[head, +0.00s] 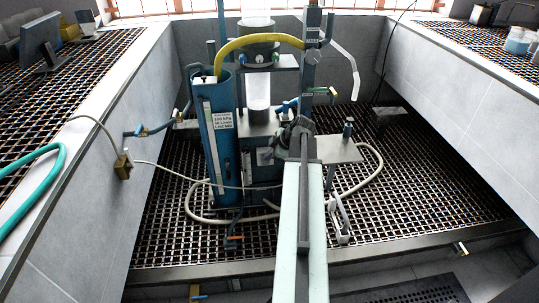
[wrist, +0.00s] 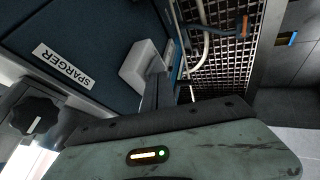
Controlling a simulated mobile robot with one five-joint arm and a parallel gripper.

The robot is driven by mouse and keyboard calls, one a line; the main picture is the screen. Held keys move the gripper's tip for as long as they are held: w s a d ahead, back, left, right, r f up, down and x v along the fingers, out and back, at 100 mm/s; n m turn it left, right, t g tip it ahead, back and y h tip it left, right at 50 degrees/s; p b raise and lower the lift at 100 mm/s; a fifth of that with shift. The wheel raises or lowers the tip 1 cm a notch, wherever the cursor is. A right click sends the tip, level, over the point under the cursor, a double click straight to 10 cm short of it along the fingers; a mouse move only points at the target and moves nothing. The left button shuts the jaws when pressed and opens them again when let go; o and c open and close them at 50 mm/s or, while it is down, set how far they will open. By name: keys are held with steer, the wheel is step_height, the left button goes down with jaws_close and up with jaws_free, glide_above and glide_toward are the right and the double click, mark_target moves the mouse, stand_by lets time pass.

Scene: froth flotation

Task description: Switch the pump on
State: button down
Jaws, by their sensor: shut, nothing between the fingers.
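In the head view, my gripper (head: 295,128) reaches forward to the middle of the flotation rig, in front of a dark machine body (head: 262,158) with a small light plate. My arm hides part of that body. In the wrist view, my gripper's dark fingers (wrist: 157,90) are shut and empty. They point at a pale grey block (wrist: 144,66) on a dark blue panel (wrist: 95,35) and overlap its lower edge. I cannot tell whether they touch it. A white label (wrist: 62,66) on the panel reads SPARGER. I cannot tell which part is the pump switch.
A tall blue column (head: 212,165) with a white label stands left of my gripper. A yellow hose (head: 255,42) arches above. Pale hoses (head: 375,170) loop over the grating floor (head: 420,190). A black knob (wrist: 35,115) shows at the left in the wrist view.

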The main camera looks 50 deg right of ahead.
steer(key=shift+r+p, duration=0.5)
steer(key=shift+r, duration=0.2)
steer(key=a+p+v, duration=0.1)
steer(key=p+v, duration=0.8)
steer(key=v, duration=0.3)
steer(key=shift+s+a+p, duration=0.15)
steer(key=shift+a+p, duration=0.05)
steer(key=shift+p, duration=0.15)
